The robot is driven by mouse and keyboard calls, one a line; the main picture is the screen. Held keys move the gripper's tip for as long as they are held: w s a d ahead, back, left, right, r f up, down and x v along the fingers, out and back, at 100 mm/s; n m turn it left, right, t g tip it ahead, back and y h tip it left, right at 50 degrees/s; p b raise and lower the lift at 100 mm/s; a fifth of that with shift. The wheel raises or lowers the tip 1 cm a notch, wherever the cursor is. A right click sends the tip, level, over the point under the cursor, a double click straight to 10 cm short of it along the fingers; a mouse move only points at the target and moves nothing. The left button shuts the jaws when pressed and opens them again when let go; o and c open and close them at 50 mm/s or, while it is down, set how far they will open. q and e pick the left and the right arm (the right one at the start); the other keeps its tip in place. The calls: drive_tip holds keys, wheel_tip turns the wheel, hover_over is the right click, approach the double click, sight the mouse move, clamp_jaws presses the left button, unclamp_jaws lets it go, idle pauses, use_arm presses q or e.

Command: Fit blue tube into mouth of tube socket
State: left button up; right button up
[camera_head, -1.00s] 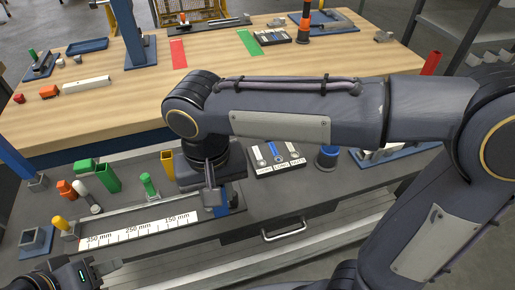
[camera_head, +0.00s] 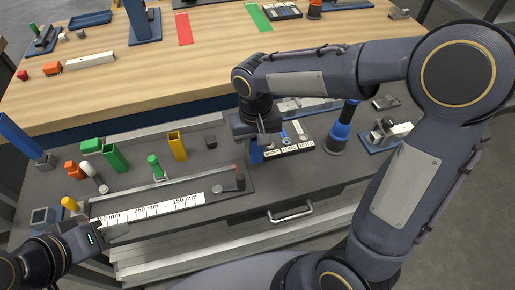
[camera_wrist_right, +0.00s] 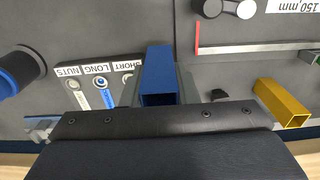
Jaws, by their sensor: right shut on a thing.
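The blue tube (camera_wrist_right: 157,68) is a square, open-ended tube. In the wrist view it stands between the fingers of my right gripper (camera_wrist_right: 158,92), which is shut on it. In the head view part of the blue tube (camera_head: 255,153) shows below my right gripper (camera_head: 259,140), left of the labelled tray. I cannot tell whether its lower end touches the bench. A blue-grey square holder with an open top (camera_head: 43,217), probably the tube socket, stands at the bench's far left, well away from the tube. My left gripper (camera_head: 116,231) is near it, low at left; its jaw gap is unclear.
A tray labelled short, long and nuts (camera_head: 290,148) and a blue-black cylinder (camera_head: 341,133) stand right of the tube. Bare bench shows around the knob.

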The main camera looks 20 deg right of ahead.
drive_tip(key=shift+w+d+f, duration=0.15)
drive_tip(key=shift+f, duration=0.9)
drive_tip(key=shift+w+d+f, duration=0.1)
drive_tip(key=shift+d+f, duration=0.05)
drive_tip(key=shift+f, duration=0.85)
drive_tip(key=shift+f, duration=0.1)
drive_tip(key=o, duration=0.5)
drive_tip(key=shift+f, duration=0.1)
drive_tip(key=o, duration=0.5)
